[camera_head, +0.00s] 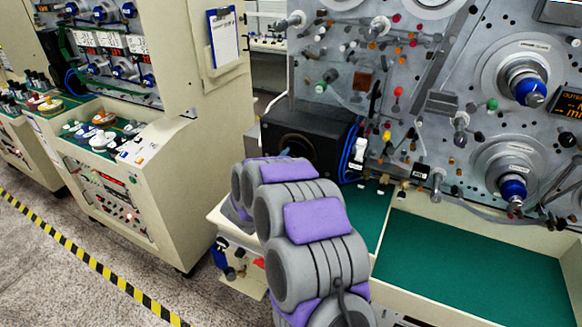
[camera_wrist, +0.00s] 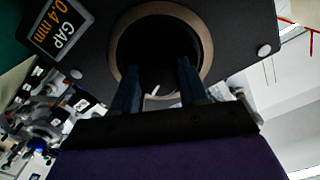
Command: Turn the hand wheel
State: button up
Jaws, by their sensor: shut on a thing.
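A black box (camera_head: 270,140) with a round opening stands left of the grey machine panel in the head view. In the wrist view its face (camera_wrist: 235,25) fills the top, with a copper-coloured ring (camera_wrist: 205,45) around a dark round recess. The hand wheel is not clearly distinguishable in the dark recess. A small pale strip (camera_wrist: 155,89) shows between the fingers. My gripper (camera_wrist: 160,78) reaches into the recess with its fingers apart, shut on what seems to be the hand wheel; the contact is too dark to see. In the head view my arm largely hides the gripper.
A "GAP 0.4 mm" display (camera_wrist: 55,30) sits on the box's face. The grey panel (camera_head: 340,115) with knobs and spindles rises right. A green work surface (camera_head: 470,270) below it is clear. A cream cabinet (camera_head: 150,190) and striped floor tape (camera_head: 85,260) are left.

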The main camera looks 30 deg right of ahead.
jog(key=m+b, duration=0.4)
jog(key=shift+f+m, duration=0.1)
jog(key=shift+m, duration=0.2)
jog(key=shift+s+m+b, duration=0.1)
jog(key=shift+m+b, duration=1.3)
jog(key=shift+m, duration=0.2)
jog(key=shift+d, duration=0.1)
jog(key=o, duration=0.7)
jog(key=shift+o, duration=0.7)
jog(key=shift+s, duration=0.2)
jog(key=shift+o, duration=1.1)
jog(key=shift+w, duration=0.15)
